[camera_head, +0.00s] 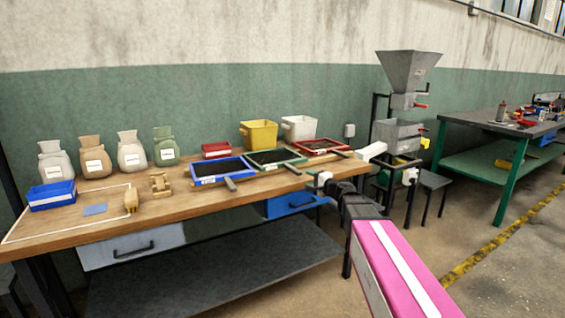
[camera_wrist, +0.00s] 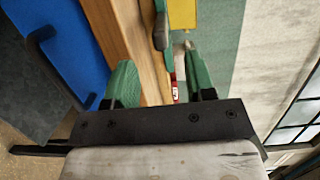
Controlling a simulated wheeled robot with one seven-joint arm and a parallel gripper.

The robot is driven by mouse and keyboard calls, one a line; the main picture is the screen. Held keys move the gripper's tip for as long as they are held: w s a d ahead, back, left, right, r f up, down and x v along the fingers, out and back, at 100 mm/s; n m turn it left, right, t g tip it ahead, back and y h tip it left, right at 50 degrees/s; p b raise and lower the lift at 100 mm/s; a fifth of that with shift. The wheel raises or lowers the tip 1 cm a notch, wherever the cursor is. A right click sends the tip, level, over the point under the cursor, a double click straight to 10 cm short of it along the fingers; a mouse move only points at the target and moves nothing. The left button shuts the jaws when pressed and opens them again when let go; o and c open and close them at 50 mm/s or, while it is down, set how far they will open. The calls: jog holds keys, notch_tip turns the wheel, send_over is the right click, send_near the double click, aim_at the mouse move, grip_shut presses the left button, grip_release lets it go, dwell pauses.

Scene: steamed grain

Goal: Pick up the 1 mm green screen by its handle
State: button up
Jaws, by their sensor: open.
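The green-framed screen (camera_head: 262,166) lies on the wooden workbench between the blue-framed screen (camera_head: 222,180) and the red-framed screen (camera_head: 320,147). It holds dark mesh or grain. Its short handle (camera_head: 293,169) points toward the bench's front edge. My gripper (camera_head: 316,182) is at the front edge, to the right of that handle and apart from it. In the wrist view my gripper (camera_wrist: 161,78) shows two green fingers spread wide with nothing between them.
A yellow bin (camera_head: 259,134) and a white bin (camera_head: 299,128) stand behind the screens. A blue drawer (camera_head: 290,203) hangs under the bench. Several sacks (camera_head: 131,151) stand at the back left. A hopper machine (camera_head: 408,72) stands to the right.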

aim_at(293, 172)
jog(key=x, duration=0.9)
jog(key=shift+w+a, duration=0.2)
jog(key=shift+a, duration=0.1)
grip_shut()
